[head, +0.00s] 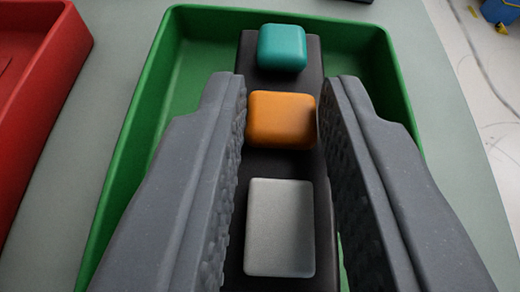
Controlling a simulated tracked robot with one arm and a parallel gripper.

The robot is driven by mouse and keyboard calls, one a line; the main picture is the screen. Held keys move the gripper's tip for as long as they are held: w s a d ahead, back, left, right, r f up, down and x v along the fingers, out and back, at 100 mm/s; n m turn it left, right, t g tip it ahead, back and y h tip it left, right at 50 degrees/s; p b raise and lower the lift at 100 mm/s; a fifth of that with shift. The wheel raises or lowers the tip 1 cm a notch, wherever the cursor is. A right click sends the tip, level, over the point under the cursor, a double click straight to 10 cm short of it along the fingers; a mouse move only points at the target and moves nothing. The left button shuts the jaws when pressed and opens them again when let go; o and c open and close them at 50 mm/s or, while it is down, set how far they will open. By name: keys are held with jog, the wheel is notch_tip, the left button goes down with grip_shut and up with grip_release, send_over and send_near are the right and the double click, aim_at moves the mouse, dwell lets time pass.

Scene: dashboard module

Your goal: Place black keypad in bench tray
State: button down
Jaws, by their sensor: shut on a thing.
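The black keypad (282,168) is a long dark bar with a teal button (282,47), an orange button (282,119) and a grey button (279,228) in a row. My gripper (284,84) is shut on it, with one ribbed grey finger along each long side. The keypad is over or inside a green tray (141,130), its far end near the tray's back wall. I cannot tell whether it touches the tray floor. My fingers hide parts of the tray's sides and the keypad's edges.
A red tray (62,85) stands to the left on the grey-green bench top (110,75). A strip of bare bench lies on the right of the green tray. Beyond the bench edge is a light floor with a blue and yellow object (500,12) at the upper right.

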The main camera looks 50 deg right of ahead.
jog(key=c, duration=1.2)
grip_release()
jog(key=shift+c, duration=0.2)
jog(key=v, duration=1.2)
jog(key=shift+p, duration=0.35)
